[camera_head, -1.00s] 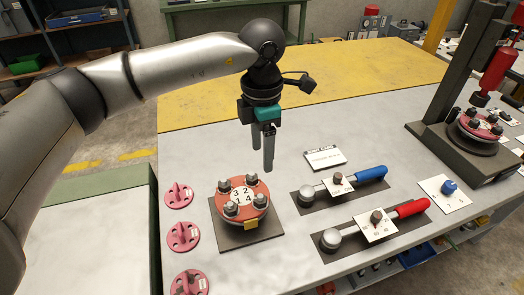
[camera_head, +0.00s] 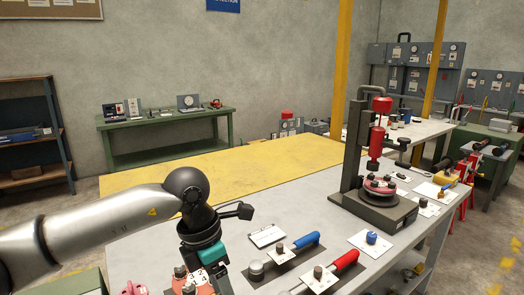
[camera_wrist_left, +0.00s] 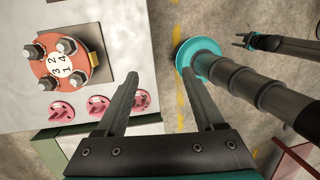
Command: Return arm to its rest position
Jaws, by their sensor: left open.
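My left arm comes in from the left in the head view; its teal-banded wrist (camera_head: 212,252) is low in the picture, and its fingers are out of sight there. In the left wrist view my left gripper (camera_wrist_left: 159,78) is open and empty, its fingers apart over the table edge and floor. The red flanged spool (camera_wrist_left: 62,63), marked with numbers and carrying several dark bolts, lies clear of the fingers. In the head view the spool (camera_head: 197,281) is partly hidden by my wrist. What looks like my right gripper (camera_wrist_left: 240,40) is small at the upper right of the wrist view.
Pink pieces (camera_wrist_left: 98,105) lie near the table edge. A blue-handled tool (camera_head: 306,240) and a red-handled tool (camera_head: 345,261) lie right of my wrist. A press stand (camera_head: 355,150) stands farther right. The yellow surface (camera_head: 240,170) behind is clear.

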